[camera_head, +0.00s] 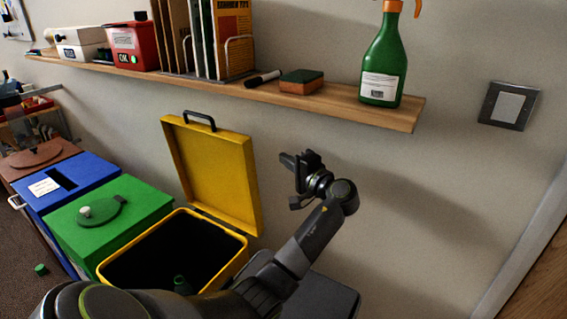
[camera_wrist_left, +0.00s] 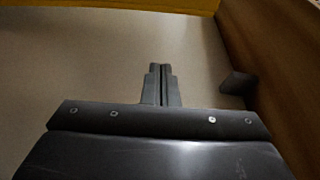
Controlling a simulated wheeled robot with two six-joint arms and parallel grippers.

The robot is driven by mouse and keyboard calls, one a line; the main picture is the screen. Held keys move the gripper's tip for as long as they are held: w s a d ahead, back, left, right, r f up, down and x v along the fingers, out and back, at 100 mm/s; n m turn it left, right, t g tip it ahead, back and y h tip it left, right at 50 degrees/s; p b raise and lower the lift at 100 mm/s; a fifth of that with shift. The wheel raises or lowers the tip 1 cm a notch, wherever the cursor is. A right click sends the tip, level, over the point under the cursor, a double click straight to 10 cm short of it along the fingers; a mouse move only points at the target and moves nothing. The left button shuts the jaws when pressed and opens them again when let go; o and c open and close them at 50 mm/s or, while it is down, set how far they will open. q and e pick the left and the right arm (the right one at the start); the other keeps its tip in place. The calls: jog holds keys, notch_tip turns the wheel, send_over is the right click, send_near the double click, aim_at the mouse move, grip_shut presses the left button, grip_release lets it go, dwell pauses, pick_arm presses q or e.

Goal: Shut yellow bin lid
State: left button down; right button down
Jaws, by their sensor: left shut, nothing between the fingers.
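The yellow bin (camera_head: 237,262) stands on the floor at the lower middle of the head view. Its yellow lid (camera_head: 215,170) is raised and stands nearly upright by the wall, with a black handle (camera_head: 199,115) on its top edge. A green object (camera_head: 181,284) lies inside the dark bin. My left gripper (camera_head: 288,160) is to the right of the lid, apart from it, and shut with nothing in it. In the left wrist view its closed fingers (camera_wrist_left: 161,70) point at a plain pale surface, and a yellow strip (camera_wrist_left: 120,4) shows along the top edge. My right gripper is not in view.
A green bin (camera_head: 100,225), a blue bin (camera_head: 65,180) and a brown bin (camera_head: 35,160) stand to the left. A wooden shelf (camera_head: 330,108) above holds a green spray bottle (camera_head: 384,60), a sponge (camera_head: 301,82) and files. The wall right of my gripper is clear below the shelf.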

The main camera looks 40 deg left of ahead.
pick_arm(q)
jog(key=s+a+p, duration=0.2)
jog(key=a, duration=0.5)
jog(key=shift+s+a, duration=0.15)
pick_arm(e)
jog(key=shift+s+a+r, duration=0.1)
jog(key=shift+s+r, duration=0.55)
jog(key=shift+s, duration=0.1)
pick_arm(q)
jog(key=shift+f, duration=0.15)
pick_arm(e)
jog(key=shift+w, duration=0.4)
